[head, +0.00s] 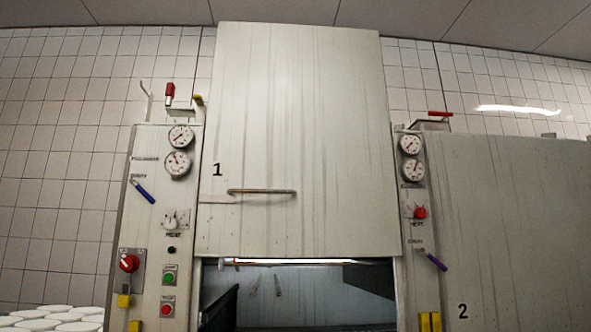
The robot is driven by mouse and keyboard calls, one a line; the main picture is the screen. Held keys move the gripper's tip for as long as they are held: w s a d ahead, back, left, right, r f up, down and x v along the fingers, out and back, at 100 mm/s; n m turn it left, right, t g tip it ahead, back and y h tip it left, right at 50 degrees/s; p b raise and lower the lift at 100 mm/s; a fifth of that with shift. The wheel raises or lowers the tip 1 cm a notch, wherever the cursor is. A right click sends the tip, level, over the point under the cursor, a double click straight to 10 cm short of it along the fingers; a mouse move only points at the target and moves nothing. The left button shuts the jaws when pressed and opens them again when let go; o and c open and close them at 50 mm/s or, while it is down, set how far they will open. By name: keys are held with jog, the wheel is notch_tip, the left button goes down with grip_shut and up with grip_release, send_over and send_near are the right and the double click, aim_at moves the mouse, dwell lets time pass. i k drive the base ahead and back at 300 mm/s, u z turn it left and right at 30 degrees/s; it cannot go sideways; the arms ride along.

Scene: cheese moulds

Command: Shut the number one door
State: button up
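The number one door (300,110) is a large pale metal panel in the head view, marked with a black "1" at its left. It stands raised, its top well above the control panels on both sides. A horizontal bar handle (262,191) is fixed on its lower left part. Below the door's bottom edge an opening (310,290) shows a dark interior with a lit strip along the top. The lower part of the opening is cut off by the frame. My gripper is not in view.
A left control panel (148,215) carries gauges, knobs, a blue-handled lever and buttons. A narrower panel (416,260) stands right of the opening. The number two door (515,220) is at the right. White round moulds (62,318) sit at the lower left.

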aim_at(298, 159)
jog(key=u, duration=1.35)
jog(key=i, duration=1.65)
jog(key=z, duration=1.35)
